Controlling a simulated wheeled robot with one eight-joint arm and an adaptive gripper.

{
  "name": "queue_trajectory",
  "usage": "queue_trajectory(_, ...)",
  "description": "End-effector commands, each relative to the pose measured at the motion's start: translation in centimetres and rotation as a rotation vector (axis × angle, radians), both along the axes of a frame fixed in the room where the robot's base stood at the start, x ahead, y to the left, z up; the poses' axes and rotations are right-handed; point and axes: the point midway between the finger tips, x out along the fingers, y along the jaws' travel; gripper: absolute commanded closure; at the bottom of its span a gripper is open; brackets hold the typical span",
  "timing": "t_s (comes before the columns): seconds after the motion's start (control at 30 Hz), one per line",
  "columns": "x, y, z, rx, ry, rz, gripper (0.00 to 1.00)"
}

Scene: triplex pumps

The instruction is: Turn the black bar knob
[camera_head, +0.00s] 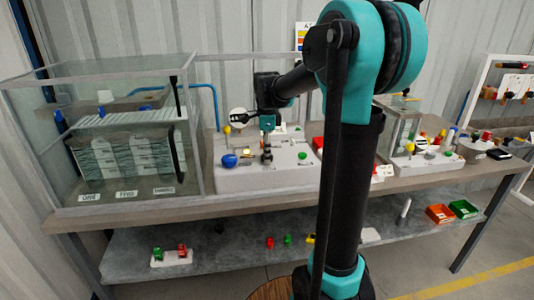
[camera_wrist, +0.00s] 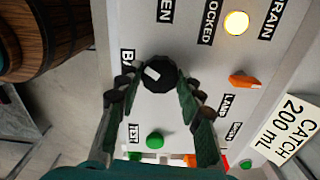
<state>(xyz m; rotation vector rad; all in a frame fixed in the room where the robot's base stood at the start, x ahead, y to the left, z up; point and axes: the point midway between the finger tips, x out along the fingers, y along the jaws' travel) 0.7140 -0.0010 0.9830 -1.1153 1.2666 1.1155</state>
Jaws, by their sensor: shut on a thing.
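The black knob (camera_wrist: 160,73) shows in the upper middle of the wrist view, dark and faceted, with a white mark on its face. It sits on a light grey panel (camera_wrist: 215,75) with black labels. My gripper (camera_wrist: 158,88) has one finger on each side of the knob and is shut on it. The fingers partly cover nearby labels. In the head view my gripper (camera_head: 267,150) points down at the grey panel box (camera_head: 290,178) on the bench. The knob is too small and hidden to make out there.
Near the knob are an orange lever (camera_wrist: 245,80), a green button (camera_wrist: 155,141) and a lit yellow lamp (camera_wrist: 236,23). A brown wooden barrel (camera_wrist: 60,35) stands at the upper left. In the head view a glass tank (camera_head: 110,130) stands left of the panel box.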

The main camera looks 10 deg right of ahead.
Motion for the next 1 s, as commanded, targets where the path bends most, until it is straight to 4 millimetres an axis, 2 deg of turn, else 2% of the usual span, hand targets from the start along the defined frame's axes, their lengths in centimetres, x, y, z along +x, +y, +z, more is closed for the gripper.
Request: queue_trajectory(1.0,0.07,0.00,0.03,0.000,-0.001,0.962,0.92)
